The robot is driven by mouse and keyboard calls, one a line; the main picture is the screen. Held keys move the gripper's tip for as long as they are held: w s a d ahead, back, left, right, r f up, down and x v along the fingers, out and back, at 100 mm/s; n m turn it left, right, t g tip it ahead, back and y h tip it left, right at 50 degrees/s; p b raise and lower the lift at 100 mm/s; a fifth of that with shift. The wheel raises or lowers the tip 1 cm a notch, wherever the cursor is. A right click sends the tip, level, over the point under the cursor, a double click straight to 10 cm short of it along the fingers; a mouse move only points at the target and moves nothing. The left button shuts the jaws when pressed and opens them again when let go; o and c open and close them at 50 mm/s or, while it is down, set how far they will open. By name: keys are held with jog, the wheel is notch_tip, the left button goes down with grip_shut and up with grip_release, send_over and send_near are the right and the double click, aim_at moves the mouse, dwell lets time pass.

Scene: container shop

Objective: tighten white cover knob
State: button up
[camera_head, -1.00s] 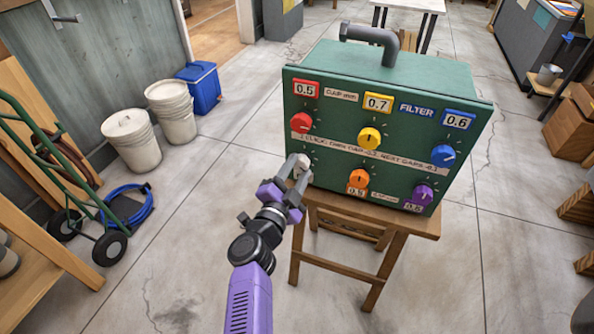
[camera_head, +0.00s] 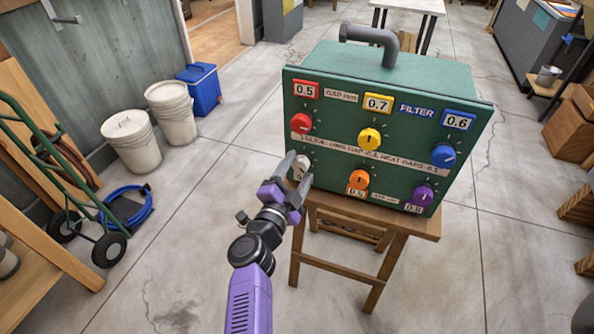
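A green box (camera_head: 415,125) with several coloured knobs stands on a wooden stool (camera_head: 410,221). The white knob (camera_head: 302,170) is at the lower left of its front face, and the label below it is partly hidden. My gripper (camera_head: 296,170) is at this knob, its grey fingers pointing up toward it. The fingers look spread, with a gap between them, and the knob shows at and behind the right finger. I cannot tell whether a finger touches it. The red knob (camera_head: 301,123), yellow knob (camera_head: 369,139), blue knob (camera_head: 443,156), orange knob (camera_head: 362,177) and purple knob (camera_head: 423,195) are clear of my gripper.
A strip label (camera_head: 375,150) crosses the box between the knob rows. White buckets (camera_head: 133,145), a blue cooler (camera_head: 202,88), a green hand truck (camera_head: 85,205) and a coiled blue hose (camera_head: 130,208) are at the left. The floor around the stool is mostly clear.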

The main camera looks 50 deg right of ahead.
jog(key=b+v, duration=0.1)
jog(key=v, duration=0.6)
jog(key=shift+a, duration=0.35)
jog(key=shift+s, duration=0.1)
jog(key=s+a+n+t+y, duration=0.3)
jog(key=s+a+n+y, duration=0.1)
jog(key=s+n, duration=0.4)
jog(key=s+a+n+t+y, duration=0.2)
jog(key=s+a+n+y, duration=0.3)
jog(key=s, duration=0.6)
jog(key=s+a+r+n+t+y, duration=0.1)
jog(key=s+a+n+t+y, duration=0.2)
jog(key=s+n+y, duration=0.5)
jog(key=shift+s+a+n+t, duration=0.3)
jog(key=shift+s+a+n, duration=0.5)
jog(key=shift+n, duration=1.3)
